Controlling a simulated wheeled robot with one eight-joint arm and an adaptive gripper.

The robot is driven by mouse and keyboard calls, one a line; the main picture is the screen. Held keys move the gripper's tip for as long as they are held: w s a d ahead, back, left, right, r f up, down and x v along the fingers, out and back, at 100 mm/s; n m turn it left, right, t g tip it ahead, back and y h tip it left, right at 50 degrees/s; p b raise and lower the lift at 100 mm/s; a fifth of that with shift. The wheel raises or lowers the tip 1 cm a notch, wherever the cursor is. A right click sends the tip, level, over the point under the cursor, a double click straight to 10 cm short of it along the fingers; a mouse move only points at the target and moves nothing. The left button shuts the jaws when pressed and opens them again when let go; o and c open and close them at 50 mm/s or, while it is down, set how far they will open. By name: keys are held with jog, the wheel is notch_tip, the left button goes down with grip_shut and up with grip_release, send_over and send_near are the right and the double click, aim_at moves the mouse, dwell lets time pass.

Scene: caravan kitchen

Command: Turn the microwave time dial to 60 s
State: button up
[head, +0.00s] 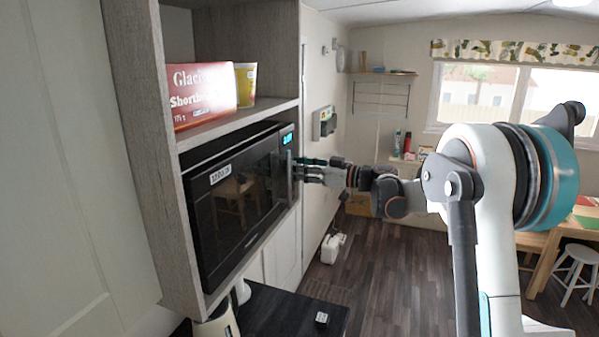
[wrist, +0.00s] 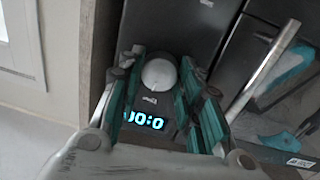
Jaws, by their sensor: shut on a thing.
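The black microwave (head: 235,205) sits in an open cabinet bay at the left of the head view, with its lit blue display (head: 287,139) at the upper right of its front. In the wrist view, the round pale dial (wrist: 160,74) is on the dark panel, close to the lit display (wrist: 143,120). The display digits are partly covered; I can read about "00:0". My gripper (wrist: 161,64) is shut on the dial, one finger on either side of it. In the head view, my gripper (head: 299,171) reaches the panel from the right and hides the dial.
A bright metal door handle (wrist: 265,68) runs beside the panel in the wrist view. A red shortbread box (head: 202,95) and a yellow container (head: 245,84) stand on the shelf above the microwave. A dark counter (head: 285,312) is below. Open floor lies to the right.

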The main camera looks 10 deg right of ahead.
jog(key=m+b, duration=0.4)
jog(key=m, duration=0.5)
jog(key=shift+w+r+m+g, duration=0.1)
jog(key=shift+m+g, duration=0.3)
dwell(0.4)
jog(key=o, duration=1.1)
jog(key=v, duration=1.2)
